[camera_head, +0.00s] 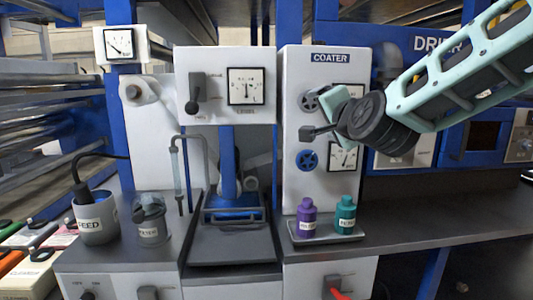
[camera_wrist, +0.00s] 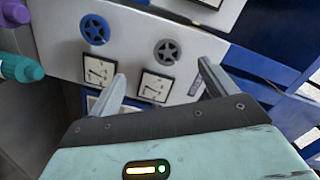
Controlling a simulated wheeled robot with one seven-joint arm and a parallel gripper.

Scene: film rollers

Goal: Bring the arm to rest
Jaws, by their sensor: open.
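My arm reaches in from the upper right in the head view. My gripper (camera_head: 318,117) is in front of the white coater panel (camera_head: 335,65), near its upper knob. In the wrist view my gripper (camera_wrist: 160,85) has its two fingers spread apart with nothing between them. Beyond the fingers are a blue star-shaped knob (camera_wrist: 96,30), a grey star-shaped knob (camera_wrist: 167,52) and two dial gauges. I cannot tell whether the fingers touch the panel. The arm hides part of the panel's right side and its upper gauge.
A purple bottle (camera_head: 306,219) and a teal bottle (camera_head: 345,216) stand on a small tray (camera_head: 325,239) below my gripper. A feed pot (camera_head: 96,218) and a filter pot (camera_head: 151,222) stand at the left. The dark counter (camera_head: 440,217) at the right is clear.

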